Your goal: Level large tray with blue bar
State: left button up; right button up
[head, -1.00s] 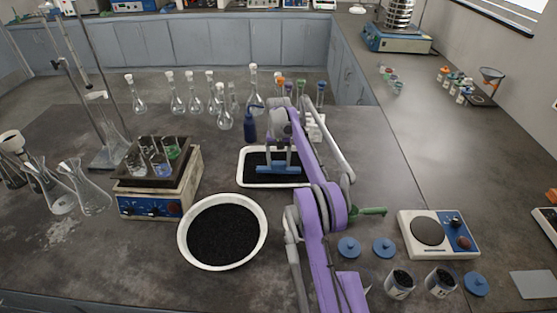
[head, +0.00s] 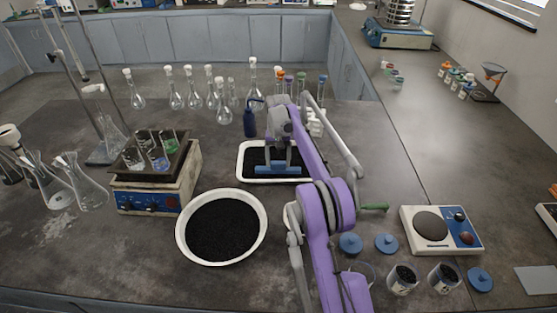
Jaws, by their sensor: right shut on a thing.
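The large tray (head: 241,164) is white and rectangular, with black granular material in it, and lies on the bench in the middle of the head view. The blue bar (head: 277,170) lies crosswise in the tray, low over or touching the black material. My right gripper (head: 279,158) is shut on the bar from above. My right arm hides part of the tray's right side. My left gripper is not in view.
A round white bowl (head: 182,240) of black granules stands in front of the tray. A hotplate with beakers (head: 150,200) is at left. A dark blue bottle (head: 250,123) and several flasks stand behind the tray. Blue lids and small jars lie at front right.

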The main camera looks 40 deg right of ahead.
jog(key=shift+s+a+f, duration=0.1)
jog(key=shift+s+a, duration=0.25)
jog(key=shift+s, duration=0.1)
notch_tip(320, 180, up, 4)
jog(key=shift+r+p, duration=0.1)
jog(key=shift+p, duration=0.85)
jog(key=shift+r+p, duration=0.35)
jog(key=shift+r, duration=0.75)
jog(key=shift+s, duration=0.15)
